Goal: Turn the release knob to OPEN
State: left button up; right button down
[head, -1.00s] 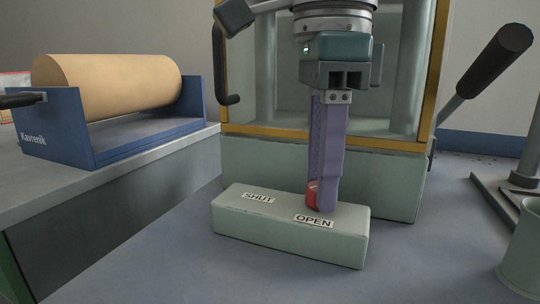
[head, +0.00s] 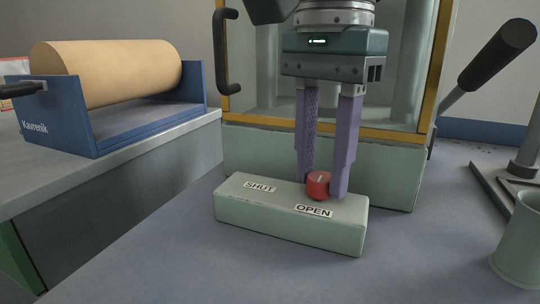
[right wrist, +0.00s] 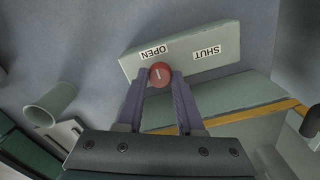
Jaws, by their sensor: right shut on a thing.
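The red release knob (head: 318,187) sits on top of a pale green block (head: 285,226), just behind the OPEN label (head: 313,210). The SHUT label (head: 259,186) is farther left on the block. My right gripper (head: 324,184) points down with its two purple fingers on either side of the knob, shut on it. In the right wrist view the knob (right wrist: 161,75) lies between the fingertips, and its white mark runs roughly toward the OPEN label (right wrist: 153,52). My left gripper is not in view.
A yellow-framed cabinet (head: 432,75) stands close behind the block. A blue holder (head: 95,140) with a tan roll (head: 115,72) is at left. A black-handled lever (head: 497,55) and a green cup (head: 518,250) are at right. The bench in front of the block is clear.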

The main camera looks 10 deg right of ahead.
aim_at(321, 176)
dwell(0.5)
jog(key=c, duration=0.5)
grip_release()
jog(key=shift+c, duration=0.2)
notch_tip(321, 176, up, 10)
jog(key=p, duration=0.7)
jog(key=shift+p, duration=0.4)
